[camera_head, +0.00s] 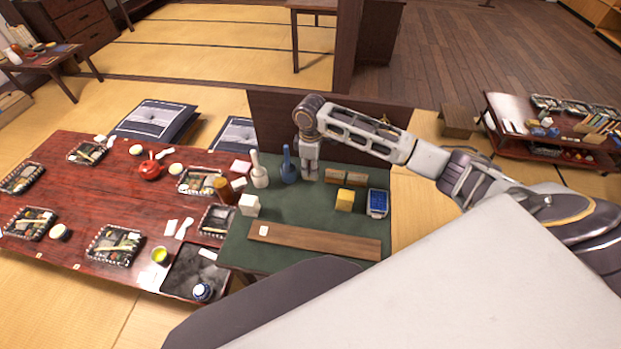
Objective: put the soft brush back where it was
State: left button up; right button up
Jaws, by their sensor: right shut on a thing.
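My right gripper (309,176) points down over the back of the green table (300,211). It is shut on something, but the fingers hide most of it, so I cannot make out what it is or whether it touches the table. A blue thing with an upright thin neck (289,166) stands just left of the gripper. A white thing of similar shape (258,170) stands further left. I cannot tell surely which of these things is the soft brush. My left gripper is not in view.
Right of the gripper are brown blocks (337,176), a yellow block (345,200) and a blue tray (377,203). A white block (249,205) stands at left, a long wooden board (320,242) in front. A dark panel (278,125) rises behind. The table's middle is clear.

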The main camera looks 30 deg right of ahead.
jog(key=shift+f, duration=1.05)
jog(key=shift+f, duration=1.85)
jog(key=shift+f, duration=0.1)
jog(key=o, duration=1)
jog(key=shift+r, duration=6.1)
